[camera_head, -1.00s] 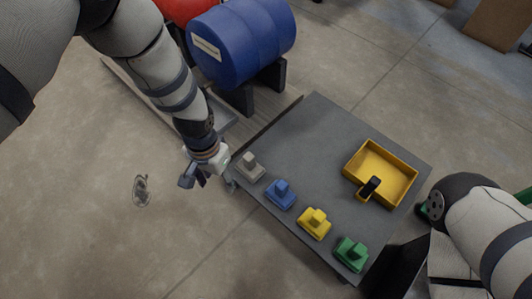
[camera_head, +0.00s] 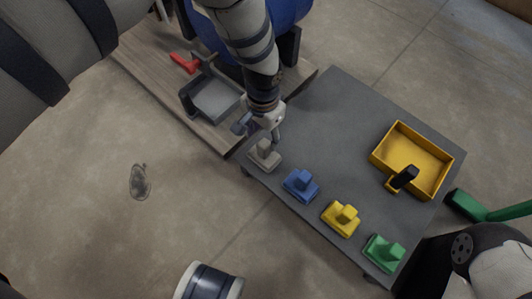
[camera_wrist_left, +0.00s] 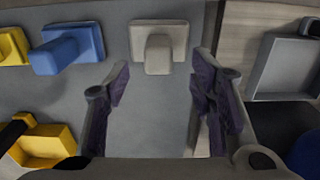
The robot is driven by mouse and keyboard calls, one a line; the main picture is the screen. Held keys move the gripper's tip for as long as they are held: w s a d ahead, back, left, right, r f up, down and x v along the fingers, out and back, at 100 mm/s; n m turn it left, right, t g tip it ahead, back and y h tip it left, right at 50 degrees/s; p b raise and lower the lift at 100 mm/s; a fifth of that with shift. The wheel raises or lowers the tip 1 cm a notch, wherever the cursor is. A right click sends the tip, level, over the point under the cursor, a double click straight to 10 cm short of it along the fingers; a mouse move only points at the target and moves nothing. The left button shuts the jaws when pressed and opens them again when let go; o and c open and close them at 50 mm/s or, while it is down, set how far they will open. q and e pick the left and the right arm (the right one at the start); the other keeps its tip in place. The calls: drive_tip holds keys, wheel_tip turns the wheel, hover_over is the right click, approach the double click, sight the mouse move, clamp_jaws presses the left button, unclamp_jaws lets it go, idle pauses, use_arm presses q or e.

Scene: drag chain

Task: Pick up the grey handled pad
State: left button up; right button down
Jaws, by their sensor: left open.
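The grey handled pad (camera_head: 264,155) sits on the left corner of the dark grey table (camera_head: 325,130), its handle block pointing up. My left gripper (camera_head: 262,130) is just behind and above it in the head view, open and empty. In the left wrist view the pad (camera_wrist_left: 158,45) lies ahead of the two spread fingers of the left gripper (camera_wrist_left: 161,78), roughly centred between them and apart from them. My right gripper is out of view; only part of the right arm shows at the lower right.
A blue pad (camera_head: 301,185), a yellow pad (camera_head: 341,218) and a green pad (camera_head: 383,253) follow along the table's front edge. A yellow bin (camera_head: 432,178) with a black-handled item stands at the right. A wooden platform with a grey tray (camera_head: 213,100) adjoins behind left.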

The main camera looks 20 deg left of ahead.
sight(264, 143)
use_arm(q)
wheel_tip(264, 143, down, 6)
drive_tip(key=shift+d+r+b, duration=0.1)
drive_tip(key=shift+r+b, duration=0.1)
drive_tip(key=shift+b, duration=1.05)
drive_tip(key=shift+r, duration=0.2)
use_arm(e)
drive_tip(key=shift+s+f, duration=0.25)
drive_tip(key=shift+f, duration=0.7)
use_arm(q)
clamp_jaws()
